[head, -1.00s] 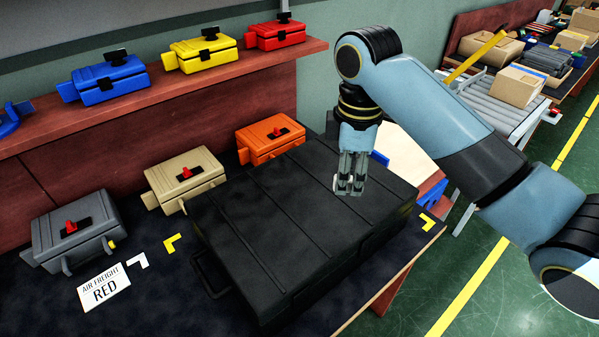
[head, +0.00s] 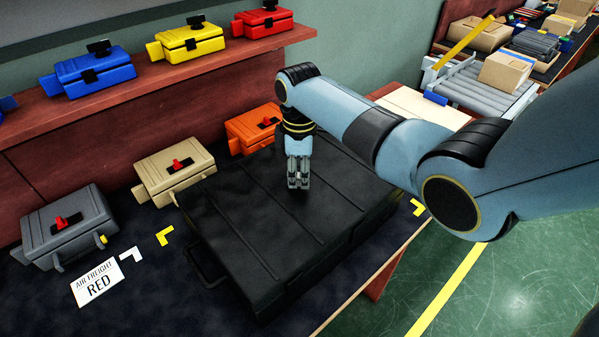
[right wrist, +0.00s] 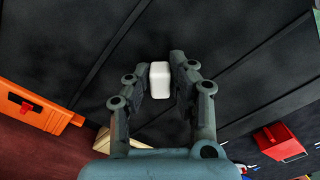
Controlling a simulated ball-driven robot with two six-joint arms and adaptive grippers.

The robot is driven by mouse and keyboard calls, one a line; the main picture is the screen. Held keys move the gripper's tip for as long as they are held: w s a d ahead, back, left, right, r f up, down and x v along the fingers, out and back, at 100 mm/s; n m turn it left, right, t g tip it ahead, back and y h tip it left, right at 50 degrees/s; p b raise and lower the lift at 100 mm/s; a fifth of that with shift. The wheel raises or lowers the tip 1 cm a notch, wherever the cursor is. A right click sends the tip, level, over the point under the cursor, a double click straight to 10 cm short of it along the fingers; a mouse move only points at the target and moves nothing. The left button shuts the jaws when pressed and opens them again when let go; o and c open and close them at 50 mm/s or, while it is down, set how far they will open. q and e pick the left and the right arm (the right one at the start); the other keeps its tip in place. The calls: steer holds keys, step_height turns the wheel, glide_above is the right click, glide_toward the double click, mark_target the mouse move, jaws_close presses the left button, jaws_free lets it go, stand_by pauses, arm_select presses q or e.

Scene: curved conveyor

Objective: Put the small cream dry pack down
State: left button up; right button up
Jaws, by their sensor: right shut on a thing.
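The small cream dry pack (right wrist: 160,82) shows as a pale block between the fingers in the right wrist view. My right gripper (head: 298,185) is shut on it, pointing down over the far part of the large black case (head: 270,230). In the head view the fingers hide the pack. I cannot tell whether the pack touches the lid. My left gripper is not in view.
Grey (head: 68,228), tan (head: 176,172) and orange (head: 251,128) cases stand along the back of the bench. The near part of the black lid is clear. A roller conveyor (head: 470,85) stands at the right.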

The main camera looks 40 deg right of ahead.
steer(key=shift+f, duration=0.15)
steer(key=o, duration=0.8)
steer(key=shift+o, duration=0.2)
steer(key=shift+r, duration=0.4)
step_height(320, 180, up, 12)
steer(key=shift+f, duration=0.2)
steer(key=shift+f, duration=0.1)
